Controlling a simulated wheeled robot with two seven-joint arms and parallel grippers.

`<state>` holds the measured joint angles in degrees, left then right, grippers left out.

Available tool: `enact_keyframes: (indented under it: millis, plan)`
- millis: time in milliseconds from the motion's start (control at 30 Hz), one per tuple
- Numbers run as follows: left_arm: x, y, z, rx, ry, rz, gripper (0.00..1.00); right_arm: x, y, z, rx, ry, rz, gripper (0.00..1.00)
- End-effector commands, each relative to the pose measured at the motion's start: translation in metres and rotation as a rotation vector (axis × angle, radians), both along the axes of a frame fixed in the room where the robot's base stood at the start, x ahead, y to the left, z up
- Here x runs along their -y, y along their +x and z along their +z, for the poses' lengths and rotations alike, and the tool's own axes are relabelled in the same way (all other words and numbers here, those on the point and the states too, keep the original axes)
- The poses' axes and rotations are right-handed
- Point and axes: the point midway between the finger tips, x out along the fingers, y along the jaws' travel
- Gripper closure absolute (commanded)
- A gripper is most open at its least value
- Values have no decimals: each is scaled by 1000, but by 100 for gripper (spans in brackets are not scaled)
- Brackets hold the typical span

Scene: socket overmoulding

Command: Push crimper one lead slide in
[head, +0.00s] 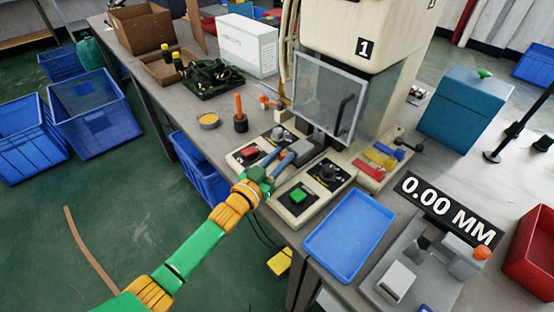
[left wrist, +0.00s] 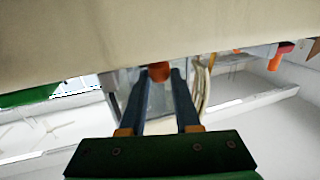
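Crimper one (head: 345,50) is the tall beige machine marked "1", with a clear guard (head: 322,98) in front. Its lead slide seems to be the grey block (head: 302,150) between the two control boxes, partly hidden by my gripper. My left gripper (head: 285,155) is low at the front of the crimper, pointing toward that block. In the left wrist view its two blue-grey fingers (left wrist: 158,85) stand apart. An orange-brown round knob (left wrist: 158,71) shows between or just beyond the tips; I cannot tell whether they touch it. My right gripper is not in view.
Control boxes with a red button (head: 249,152) and a green button (head: 298,195) flank the gripper. A blue tray (head: 349,236) lies to the right, near a gauge reading 0.00 MM (head: 447,208). An orange-handled tool (head: 240,115) stands behind left. A beige surface (left wrist: 120,35) fills the upper wrist view.

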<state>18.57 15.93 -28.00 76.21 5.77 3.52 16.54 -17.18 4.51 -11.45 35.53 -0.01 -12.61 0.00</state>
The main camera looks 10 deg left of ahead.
Motion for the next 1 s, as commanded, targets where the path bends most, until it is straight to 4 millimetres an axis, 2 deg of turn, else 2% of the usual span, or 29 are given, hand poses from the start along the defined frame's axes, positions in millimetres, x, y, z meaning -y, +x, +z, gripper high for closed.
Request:
enact_keyframes:
  millis: [33, 100, 433, 733, 833, 1000]
  plan:
    - [0, 0, 2, 5, -2, -1, 58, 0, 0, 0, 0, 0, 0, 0]
    - [0, 0, 2, 5, -2, -1, 39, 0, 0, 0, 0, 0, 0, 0]
    - [-1, -3, 2, 4, -2, 0, 38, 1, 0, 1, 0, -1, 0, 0]
    - [-23, -56, 1, 1, 0, -1, 38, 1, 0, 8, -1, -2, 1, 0]
    - [-26, -63, 1, 1, -2, -1, 38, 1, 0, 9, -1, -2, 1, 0]
    - [-27, -64, 1, 4, -2, -1, 38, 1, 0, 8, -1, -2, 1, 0]
